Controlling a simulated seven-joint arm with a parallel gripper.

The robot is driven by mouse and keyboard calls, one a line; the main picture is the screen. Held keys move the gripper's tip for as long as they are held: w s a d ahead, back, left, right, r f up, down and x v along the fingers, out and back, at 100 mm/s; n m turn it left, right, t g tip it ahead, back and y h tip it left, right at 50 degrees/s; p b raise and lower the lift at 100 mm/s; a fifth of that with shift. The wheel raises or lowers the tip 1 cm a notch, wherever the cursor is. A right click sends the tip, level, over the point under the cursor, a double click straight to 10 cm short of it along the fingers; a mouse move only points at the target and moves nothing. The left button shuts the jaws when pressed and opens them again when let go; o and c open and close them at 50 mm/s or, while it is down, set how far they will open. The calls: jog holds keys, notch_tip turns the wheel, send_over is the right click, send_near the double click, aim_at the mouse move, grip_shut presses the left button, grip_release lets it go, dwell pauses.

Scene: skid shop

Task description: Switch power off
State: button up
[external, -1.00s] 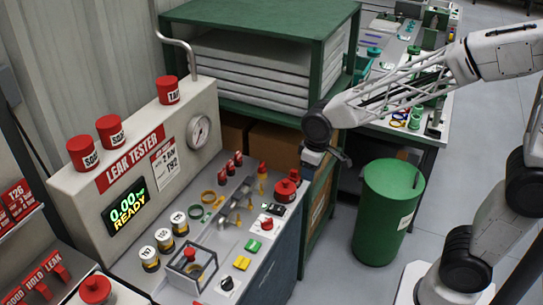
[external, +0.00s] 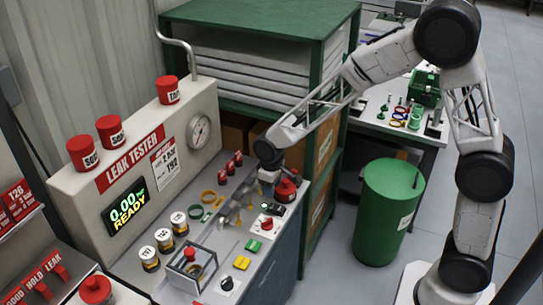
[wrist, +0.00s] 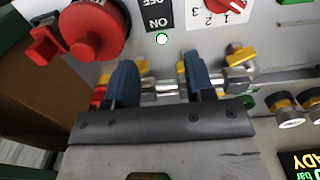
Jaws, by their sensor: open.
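A black switch plate (wrist: 157,15) with upside-down ON lettering and part of a second word is at the top of the wrist view, cut off by the frame edge. A small white round dot (wrist: 162,39) is just below it. In the external view a small dark switch panel (external: 273,209) lies near the right edge of the test bench. My gripper (wrist: 160,78) is open, with two blue fingers apart and nothing held. In the external view my gripper (external: 268,176) hangs over the bench's far right corner, behind the switch panel. The fingers appear above valve fittings.
A large red round knob (wrist: 97,28) is beside the plate, and a red selector knob (wrist: 225,4) is on the other side. Yellow-handled valves (wrist: 240,56) crowd the fingers. A green bin (external: 385,215) stands to the right.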

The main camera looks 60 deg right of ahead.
aim_at(270, 206)
jog(key=shift+w+d+f, duration=0.1)
jog(key=shift+w+f, duration=0.3)
jog(key=shift+f, duration=0.1)
jog(key=shift+f, duration=0.15)
jog(key=shift+f, duration=3.75)
